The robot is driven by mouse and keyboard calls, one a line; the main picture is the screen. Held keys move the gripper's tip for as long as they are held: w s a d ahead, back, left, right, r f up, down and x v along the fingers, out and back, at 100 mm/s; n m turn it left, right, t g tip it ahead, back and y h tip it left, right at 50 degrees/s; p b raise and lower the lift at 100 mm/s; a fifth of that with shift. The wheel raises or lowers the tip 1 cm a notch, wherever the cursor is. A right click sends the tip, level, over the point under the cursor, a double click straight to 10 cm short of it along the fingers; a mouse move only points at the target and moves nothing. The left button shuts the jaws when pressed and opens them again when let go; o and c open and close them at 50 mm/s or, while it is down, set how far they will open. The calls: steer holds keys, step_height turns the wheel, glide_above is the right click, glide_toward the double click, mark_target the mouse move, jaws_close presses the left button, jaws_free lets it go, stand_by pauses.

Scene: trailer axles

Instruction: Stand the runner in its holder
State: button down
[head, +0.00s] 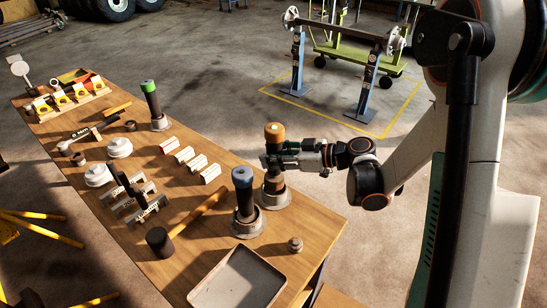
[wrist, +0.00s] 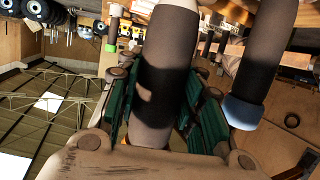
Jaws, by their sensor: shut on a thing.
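My gripper (head: 278,158) is shut around the upper part of an upright, orange-topped dark cylinder (head: 274,132), which I take to be the runner. In the wrist view the runner (wrist: 166,75) shows a wide dark band between the green-padded fingers (wrist: 160,110). Its lower end meets a round grey holder (head: 275,199) at the table's right edge. I cannot tell how deep it sits there. A blue-topped cylinder (head: 243,179) stands in a similar holder (head: 246,228) to the left and nearer. A green-topped cylinder (head: 149,90) stands in another holder (head: 160,124) farther back.
A hammer (head: 195,212) and a grey tray (head: 238,280) lie in the table's near part. A small metal part (head: 295,244) stands near the right edge. White-and-red blocks (head: 188,155) and white round pieces (head: 98,174) lie to the left.

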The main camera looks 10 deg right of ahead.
steer(key=shift+r, duration=0.1)
steer(key=shift+f+b, duration=0.6)
steer(key=shift+b, duration=0.05)
steer(key=c, duration=1.1)
jaws_free()
steer(key=shift+r, duration=0.1)
steer(key=shift+r+p, duration=0.55)
steer(key=shift+p, duration=0.15)
steer(key=p+v, duration=0.3)
steer(key=v, duration=0.9)
